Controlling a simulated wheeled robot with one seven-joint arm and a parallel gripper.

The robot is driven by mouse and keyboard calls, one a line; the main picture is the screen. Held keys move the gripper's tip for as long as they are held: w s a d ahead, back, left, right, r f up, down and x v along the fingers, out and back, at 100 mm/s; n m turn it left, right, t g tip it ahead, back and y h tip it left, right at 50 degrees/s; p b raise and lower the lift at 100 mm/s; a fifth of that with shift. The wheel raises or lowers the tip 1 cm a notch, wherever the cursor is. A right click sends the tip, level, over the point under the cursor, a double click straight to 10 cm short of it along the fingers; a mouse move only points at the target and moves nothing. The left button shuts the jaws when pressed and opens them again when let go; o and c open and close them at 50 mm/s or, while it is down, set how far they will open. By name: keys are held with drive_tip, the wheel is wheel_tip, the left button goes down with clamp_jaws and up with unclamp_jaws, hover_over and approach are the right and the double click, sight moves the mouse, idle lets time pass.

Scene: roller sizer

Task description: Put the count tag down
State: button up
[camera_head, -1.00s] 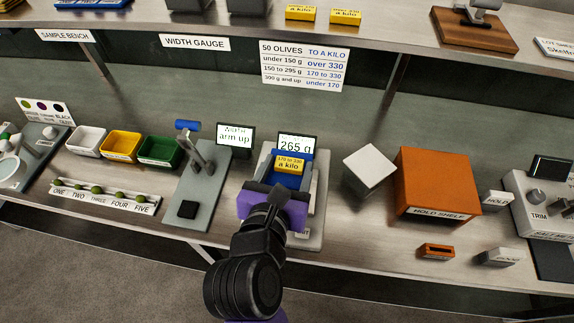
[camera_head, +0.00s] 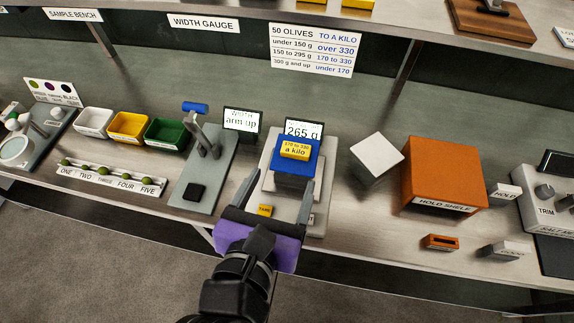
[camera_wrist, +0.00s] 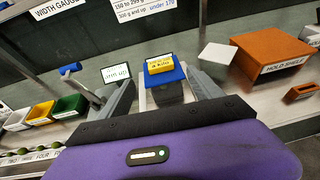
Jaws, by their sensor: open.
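The count tag (camera_head: 295,149) is a small yellow block marked "170 to 330 a kilo". It lies on top of a blue-topped block (camera_head: 283,164) on the scale (camera_head: 318,200), and also shows in the wrist view (camera_wrist: 160,63). The scale's display (camera_head: 303,129) reads 265 g. My gripper (camera_head: 278,195) is open and empty. Its two grey fingers point toward the blue block, on the near side of it and apart from the tag. In the wrist view the fingers (camera_wrist: 165,95) stand to either side of the blue block.
Left of the scale are the width gauge (camera_head: 207,170), white, yellow and green bins (camera_head: 165,134), and a rack of olives (camera_head: 110,182). Right are a white box (camera_head: 377,155) and the orange hold shelf (camera_head: 443,170). A small yellow piece (camera_head: 265,210) lies at the scale's front.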

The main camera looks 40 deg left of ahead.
drive_tip(key=shift+v, duration=1.1)
drive_tip(key=w+d+f+m+h, duration=0.1)
drive_tip(key=d+f+m, duration=0.5)
drive_tip(key=d+m, duration=0.3)
drive_tip(key=d+f+m, duration=0.5)
drive_tip(key=d+m, duration=0.3)
drive_tip(key=d, duration=0.3)
drive_tip(key=s+d+r+m+t+h, duration=0.1)
drive_tip(key=s+d+m, duration=0.5)
drive_tip(key=m, duration=0.6)
drive_tip(key=s+d+r+m+t+h, duration=0.1)
drive_tip(key=s+d+r+m+h, duration=0.2)
drive_tip(key=s+d+m, duration=0.3)
drive_tip(key=d+m+h, duration=0.1)
drive_tip(key=d+m, duration=0.4)
drive_tip(key=m, duration=0.1)
drive_tip(key=shift+s+m+h, duration=0.3)
drive_tip(key=shift+s, duration=0.05)
drive_tip(key=shift+d, duration=0.1)
